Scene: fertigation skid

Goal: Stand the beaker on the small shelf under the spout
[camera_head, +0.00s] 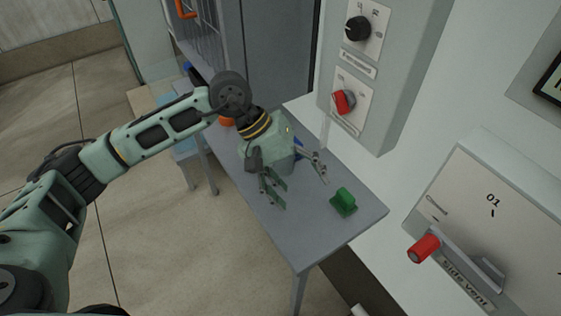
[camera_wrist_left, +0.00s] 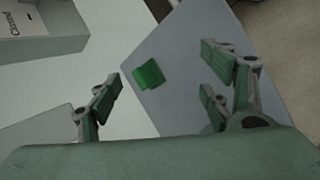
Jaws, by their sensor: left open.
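My left gripper (camera_head: 298,186) hangs over the grey table with its fingers spread apart and nothing between them. In the left wrist view, its open fingers (camera_wrist_left: 160,95) frame a small green block-like object (camera_wrist_left: 149,75). That green object (camera_head: 344,203) sits on the table, to the right of the fingers in the head view and apart from them. I cannot make out a beaker, a spout or a small shelf in either view. My right gripper is out of view.
The grey table (camera_head: 318,240) stands against a pale wall. A control box with a black knob (camera_head: 357,28) and a red knob (camera_head: 344,102) hangs above it. A panel with a red-tipped lever (camera_head: 424,248) is at right. Blue and orange items (camera_head: 226,121) are partly hidden behind my left arm.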

